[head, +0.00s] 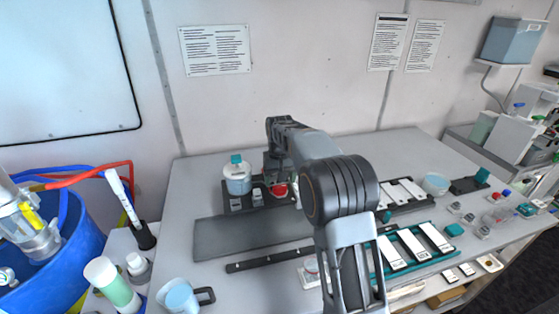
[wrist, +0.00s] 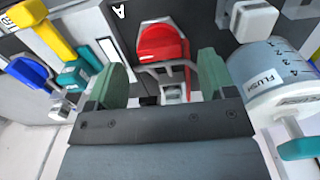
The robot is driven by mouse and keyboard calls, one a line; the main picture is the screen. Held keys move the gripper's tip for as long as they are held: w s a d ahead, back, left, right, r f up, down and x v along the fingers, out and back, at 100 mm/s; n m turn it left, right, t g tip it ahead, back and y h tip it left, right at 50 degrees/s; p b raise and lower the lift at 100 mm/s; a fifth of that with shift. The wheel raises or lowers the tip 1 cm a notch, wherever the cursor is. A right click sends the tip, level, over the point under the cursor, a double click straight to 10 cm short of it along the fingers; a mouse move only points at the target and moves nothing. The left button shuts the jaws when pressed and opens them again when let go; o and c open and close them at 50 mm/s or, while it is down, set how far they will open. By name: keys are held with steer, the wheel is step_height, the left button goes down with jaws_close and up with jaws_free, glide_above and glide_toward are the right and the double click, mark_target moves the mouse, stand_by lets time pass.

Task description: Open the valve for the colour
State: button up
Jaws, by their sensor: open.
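My gripper (wrist: 162,62) is open in the wrist view, its two green finger pads apart. A red rounded part (wrist: 163,43) on a grey bracket shows between and beyond the pads; I cannot tell whether either pad touches it. At the upper left are a yellow lever (wrist: 50,37), a teal lever (wrist: 75,75) and a blue lever (wrist: 28,70) on pale bodies. In the head view my gripper (head: 276,165) is partly hidden by my arm, above the red part (head: 279,189). Which valve belongs to the colour is not clear.
A round drum marked FLUSH (wrist: 265,75) with numbers stands close right of my gripper; it appears as a white pot with a teal top (head: 237,181) in the head view. A grey mat (head: 215,240) lies in front. Racks with white strips (head: 412,245) are at the right.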

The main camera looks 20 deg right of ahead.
step_height(320, 180, up, 11)
stand_by(0.4)
glide_above(280, 193)
step_height(280, 193, down, 5)
steer(key=s+f+t, duration=0.1)
steer(key=s+t, duration=0.3)
steer(key=s, duration=2.3)
steer(key=shift+f+t, duration=0.4)
